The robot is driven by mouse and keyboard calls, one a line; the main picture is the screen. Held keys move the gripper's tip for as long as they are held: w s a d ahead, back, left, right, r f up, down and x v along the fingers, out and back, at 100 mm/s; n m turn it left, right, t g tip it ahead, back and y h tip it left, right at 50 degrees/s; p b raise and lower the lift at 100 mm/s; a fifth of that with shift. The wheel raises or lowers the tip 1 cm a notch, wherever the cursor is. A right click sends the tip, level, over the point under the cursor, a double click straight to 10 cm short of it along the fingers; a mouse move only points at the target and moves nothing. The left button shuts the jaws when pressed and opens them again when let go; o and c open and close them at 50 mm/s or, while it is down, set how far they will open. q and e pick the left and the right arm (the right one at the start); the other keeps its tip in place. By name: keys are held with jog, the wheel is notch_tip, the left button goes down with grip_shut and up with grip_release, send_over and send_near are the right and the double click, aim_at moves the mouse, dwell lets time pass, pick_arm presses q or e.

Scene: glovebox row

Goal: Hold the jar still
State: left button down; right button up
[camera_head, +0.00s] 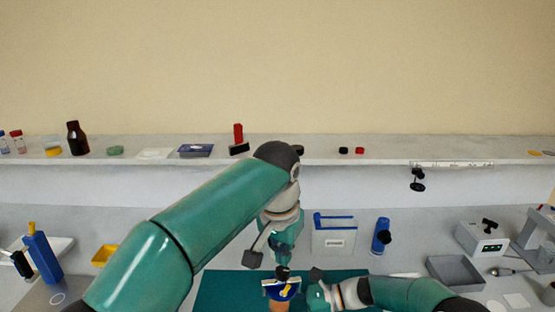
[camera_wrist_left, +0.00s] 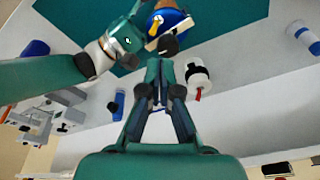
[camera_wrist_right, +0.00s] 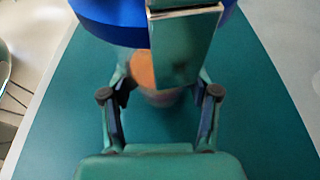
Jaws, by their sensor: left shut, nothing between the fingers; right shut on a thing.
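The jar shows as an orange-brown body (camera_head: 280,306) at the bottom of the head view, under a blue top piece (camera_head: 284,293) with a yellow part and a pale bar. The blue top also shows in the left wrist view (camera_wrist_left: 172,20). In the right wrist view the jar's pinkish body (camera_wrist_right: 162,98) is between the fingers of my right gripper (camera_wrist_right: 160,92), which is shut on it; the blue piece and a green block hide its upper part. My left gripper (camera_wrist_left: 160,65) is shut and empty, close to the blue top; I cannot tell if it touches.
A teal mat (camera_head: 230,290) lies under the jar. Behind it stand a clear box with a blue rim (camera_head: 334,240) and a blue bottle (camera_head: 381,236). A grey tray (camera_head: 456,271) is at the right.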

aim_at(282, 280)
pick_arm(q)
jog(key=shift+s+a+x, duration=0.15)
jog(key=shift+s+x, duration=0.1)
jog(key=shift+x, duration=0.9)
jog(key=shift+s+a+x, duration=0.15)
jog(key=shift+s+x, duration=0.05)
jog(key=shift+x, duration=0.9)
jog(key=shift+s+a+x, duration=0.15)
jog(key=shift+s+x, duration=0.1)
jog(key=shift+x, duration=0.9)
jog(key=shift+w+f, duration=0.2)
jog(key=shift+w, duration=0.4)
jog(key=shift+w+a, duration=0.4)
jog(key=shift+a, duration=0.25)
jog(key=shift+s, duration=0.1)
jog(key=shift+s+a+r, duration=0.15)
jog(key=shift+s+a, duration=0.1)
jog(key=shift+d+r, duration=0.2)
jog(key=shift+r, duration=2.75)
jog(key=shift+s+d+f, duration=0.25)
jog(key=shift+f, duration=0.75)
jog(key=shift+s+d+f, duration=0.2)
jog(key=shift+d+f, duration=0.05)
jog(key=shift+f, duration=0.75)
jog(key=shift+s+d+f, duration=0.2)
jog(key=shift+s+f, duration=0.05)
jog(key=shift+f, duration=0.8)
